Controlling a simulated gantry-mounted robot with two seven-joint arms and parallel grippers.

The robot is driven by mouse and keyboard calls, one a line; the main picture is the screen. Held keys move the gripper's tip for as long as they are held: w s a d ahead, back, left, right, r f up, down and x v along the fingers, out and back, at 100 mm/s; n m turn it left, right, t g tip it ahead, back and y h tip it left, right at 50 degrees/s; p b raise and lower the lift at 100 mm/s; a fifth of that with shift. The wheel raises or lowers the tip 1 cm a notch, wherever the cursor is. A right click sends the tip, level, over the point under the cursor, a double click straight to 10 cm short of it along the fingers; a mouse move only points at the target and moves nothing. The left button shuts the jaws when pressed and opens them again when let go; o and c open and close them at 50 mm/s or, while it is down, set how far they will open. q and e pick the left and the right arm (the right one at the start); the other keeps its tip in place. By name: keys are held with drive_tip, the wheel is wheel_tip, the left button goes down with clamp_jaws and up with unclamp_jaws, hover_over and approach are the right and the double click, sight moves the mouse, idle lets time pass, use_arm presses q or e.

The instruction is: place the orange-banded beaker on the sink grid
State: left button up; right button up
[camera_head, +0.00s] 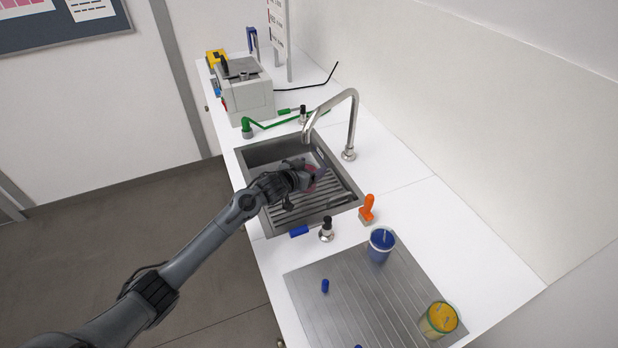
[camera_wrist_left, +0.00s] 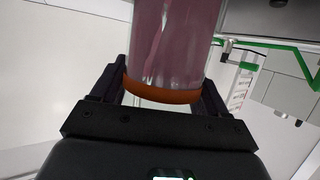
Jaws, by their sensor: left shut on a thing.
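The orange-banded beaker (camera_wrist_left: 170,45) holds something pinkish and fills the upper middle of the left wrist view, with its orange band (camera_wrist_left: 160,92) between my fingers. My left gripper (camera_wrist_left: 165,95) is shut on it. In the head view my left gripper (camera_head: 308,180) is over the sink, and a small pinkish part of the beaker (camera_head: 316,172) shows beside it. The sink grid (camera_head: 325,205) is a set of ribbed bars inside the grey sink (camera_head: 247,165). Whether the beaker touches the grid is hidden by the gripper. My right gripper is not in view.
A curved faucet (camera_head: 354,120) stands at the sink's right side. An orange fitting (camera_head: 367,208) and a black-topped fitting (camera_head: 326,230) stand near the front rim. A blue beaker (camera_head: 380,245) and a yellow beaker (camera_head: 438,320) stand on the ribbed drainboard (camera_head: 350,290).

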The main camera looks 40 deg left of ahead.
use_arm(q)
drive_tip(key=shift+a+f+b, duration=0.1)
drive_tip(key=shift+f+b, duration=0.2)
drive_tip(key=shift+f, duration=1.7)
drive_tip(key=shift+f, duration=0.1)
drive_tip(key=shift+f, duration=0.15)
drive_tip(key=o, duration=1.1)
drive_tip(key=shift+r, duration=0.2)
drive_tip(key=shift+s+r, duration=0.25)
drive_tip(key=shift+s, duration=0.25)
drive_tip(key=a+p+v, duration=0.1)
drive_tip(key=p+v, duration=0.1)
drive_tip(key=v, duration=0.8)
drive_tip(key=shift+s+d+r, duration=0.15)
drive_tip(key=shift+s+d, duration=0.25)
drive_tip(key=shift+d, duration=0.15)
